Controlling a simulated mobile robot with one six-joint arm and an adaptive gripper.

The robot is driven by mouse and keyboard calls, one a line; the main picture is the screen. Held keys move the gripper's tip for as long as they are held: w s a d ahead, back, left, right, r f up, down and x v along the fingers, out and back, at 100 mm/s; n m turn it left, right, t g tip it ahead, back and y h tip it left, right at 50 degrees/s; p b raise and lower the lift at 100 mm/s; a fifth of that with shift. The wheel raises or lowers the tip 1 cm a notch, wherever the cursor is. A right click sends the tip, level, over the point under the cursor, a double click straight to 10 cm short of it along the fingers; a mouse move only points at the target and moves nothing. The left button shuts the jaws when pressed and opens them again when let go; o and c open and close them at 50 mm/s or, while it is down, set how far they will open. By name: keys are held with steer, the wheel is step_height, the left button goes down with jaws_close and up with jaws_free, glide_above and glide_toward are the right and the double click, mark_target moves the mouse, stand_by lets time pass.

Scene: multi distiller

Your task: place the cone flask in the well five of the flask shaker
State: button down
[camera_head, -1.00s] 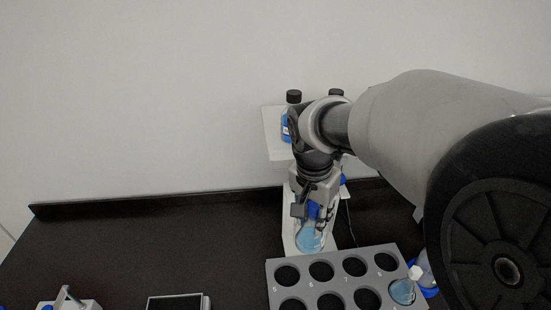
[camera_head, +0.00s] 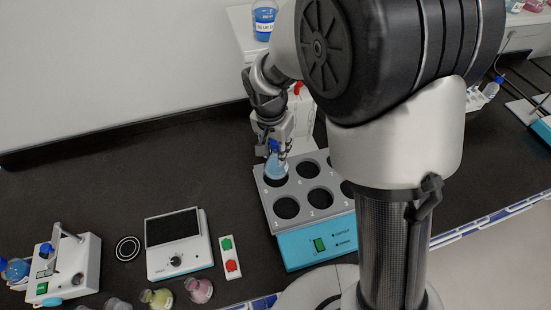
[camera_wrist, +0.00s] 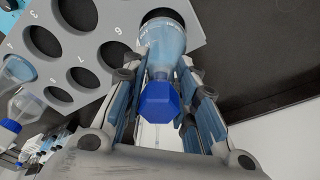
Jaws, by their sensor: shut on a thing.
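The cone flask (camera_head: 276,170) holds pale blue liquid and has a blue cap. My gripper (camera_head: 274,148) is shut on it near the neck, cap towards the wrist camera. The flask shaker (camera_head: 318,240) has a grey top with numbered round wells and a blue front. The flask's base overlaps the back-left corner well, well five (camera_head: 275,181), whose dark rim shows beside it. In the wrist view the flask (camera_wrist: 163,48) also lies over that well; I cannot tell whether its base is inside or just above. My arm hides the shaker's right part.
A hotplate-like device (camera_head: 180,255), a button strip (camera_head: 230,257) and a white instrument (camera_head: 65,270) stand to the left. Small coloured flasks (camera_head: 198,290) are at the front edge. A blue bottle (camera_head: 264,20) stands on a white unit behind.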

mark_target(276, 160)
steer(key=shift+f+b, duration=0.4)
steer(key=shift+f, duration=2.1)
steer(key=shift+f, duration=0.2)
steer(key=c, duration=1.3)
jaws_free()
steer(key=shift+r, duration=0.15)
